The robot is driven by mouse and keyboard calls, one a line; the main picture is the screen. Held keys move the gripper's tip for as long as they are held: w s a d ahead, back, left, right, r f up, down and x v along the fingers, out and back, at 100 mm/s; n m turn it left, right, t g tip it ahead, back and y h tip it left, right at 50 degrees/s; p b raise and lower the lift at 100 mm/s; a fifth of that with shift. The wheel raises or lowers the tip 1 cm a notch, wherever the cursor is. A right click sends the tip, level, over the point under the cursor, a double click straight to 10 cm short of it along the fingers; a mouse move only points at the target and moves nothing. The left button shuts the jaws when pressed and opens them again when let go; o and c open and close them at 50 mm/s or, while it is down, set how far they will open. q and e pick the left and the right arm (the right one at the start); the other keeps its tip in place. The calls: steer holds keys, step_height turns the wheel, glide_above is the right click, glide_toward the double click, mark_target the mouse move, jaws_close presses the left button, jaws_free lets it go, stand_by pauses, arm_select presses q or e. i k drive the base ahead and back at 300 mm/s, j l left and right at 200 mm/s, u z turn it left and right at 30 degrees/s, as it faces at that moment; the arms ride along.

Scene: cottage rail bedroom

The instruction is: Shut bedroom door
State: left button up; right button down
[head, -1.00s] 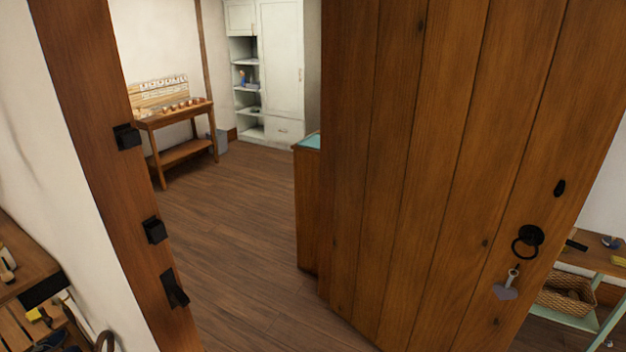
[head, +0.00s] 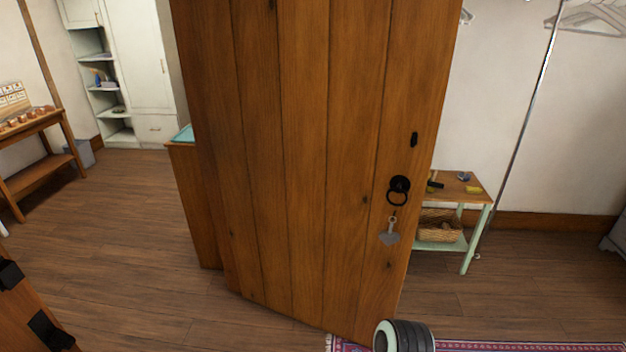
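The bedroom door (head: 305,150) is a brown plank door that stands open in the middle of the head view. Floor shows on both sides of it. A black ring handle (head: 398,190) is on its right part, with a key and grey tag (head: 389,232) hanging below and a small black fitting (head: 414,139) above. Part of the wooden door frame (head: 22,310) with black catches (head: 50,333) shows at the lower left, well apart from the door's handle edge.
A pale green-legged table (head: 475,225) with a wicker basket (head: 438,226) stands behind the door at right. A patterned rug (head: 500,346) lies at the bottom right. A wooden side table (head: 40,125) and white cupboard (head: 145,70) stand at left. The floor at left is clear.

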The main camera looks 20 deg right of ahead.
mark_target(314, 108)
steer(key=i+l, duration=0.15)
steer(key=l, duration=0.35)
steer(key=i+l, duration=0.1)
steer(key=l, duration=0.35)
steer(key=i+l, duration=0.15)
steer(key=l, duration=0.35)
steer(key=i+l, duration=0.1)
steer(key=l, duration=0.35)
steer(key=i+l, duration=0.15)
steer(key=l, duration=0.35)
steer(key=i+l, duration=0.1)
steer(key=l, duration=0.35)
steer(key=i+l, duration=0.15)
steer(key=l, duration=0.35)
steer(key=i+l, duration=0.15)
steer(key=l, duration=0.3)
steer(key=l+u, duration=0.6)
steer(key=u, duration=0.15)
steer(key=i, duration=0.05)
